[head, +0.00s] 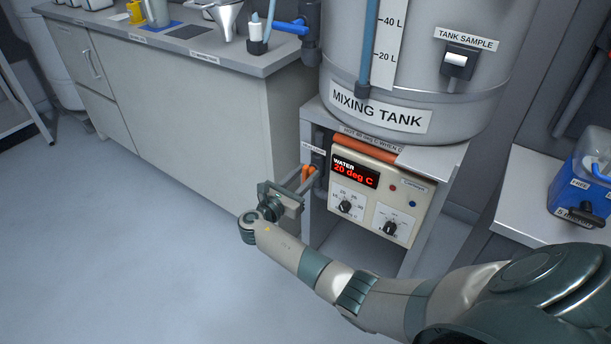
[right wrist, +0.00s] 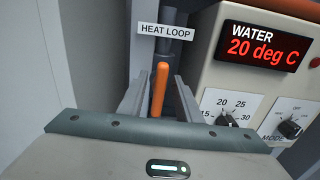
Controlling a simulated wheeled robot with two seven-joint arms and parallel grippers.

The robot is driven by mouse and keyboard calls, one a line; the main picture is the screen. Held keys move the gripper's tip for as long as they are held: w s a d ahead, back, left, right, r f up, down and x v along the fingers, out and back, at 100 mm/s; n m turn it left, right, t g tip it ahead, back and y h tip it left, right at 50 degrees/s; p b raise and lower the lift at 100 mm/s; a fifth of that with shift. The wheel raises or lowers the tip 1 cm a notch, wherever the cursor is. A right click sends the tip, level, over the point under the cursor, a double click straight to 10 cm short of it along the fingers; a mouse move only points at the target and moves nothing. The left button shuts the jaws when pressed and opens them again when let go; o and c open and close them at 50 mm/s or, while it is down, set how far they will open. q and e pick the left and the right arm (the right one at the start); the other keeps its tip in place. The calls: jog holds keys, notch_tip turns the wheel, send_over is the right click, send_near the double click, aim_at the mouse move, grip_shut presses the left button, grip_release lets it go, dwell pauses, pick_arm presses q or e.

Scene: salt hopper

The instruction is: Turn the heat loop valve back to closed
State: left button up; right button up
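The heat loop valve has an orange handle (right wrist: 159,90) under a "HEAT LOOP" label (right wrist: 166,30) in the right wrist view. The handle looks upright in that picture, against a dark pipe. It also shows in the head view as a small orange piece (head: 308,172) left of the heater box. My right gripper (right wrist: 162,80) is open, with one finger on each side of the handle and a visible gap on both sides. Its fingers reach towards the valve in the head view (head: 307,175). My left gripper is out of view.
The heater box (head: 408,182) stands right beside the valve; its display reads "WATER 20 deg C" above two black knobs. The mixing tank (head: 420,80) stands above it. A grey cabinet (head: 200,130) is to the left. The floor (head: 120,250) in front is clear.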

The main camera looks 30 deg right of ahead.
jog(key=shift+c, duration=0.3)
grip_shut()
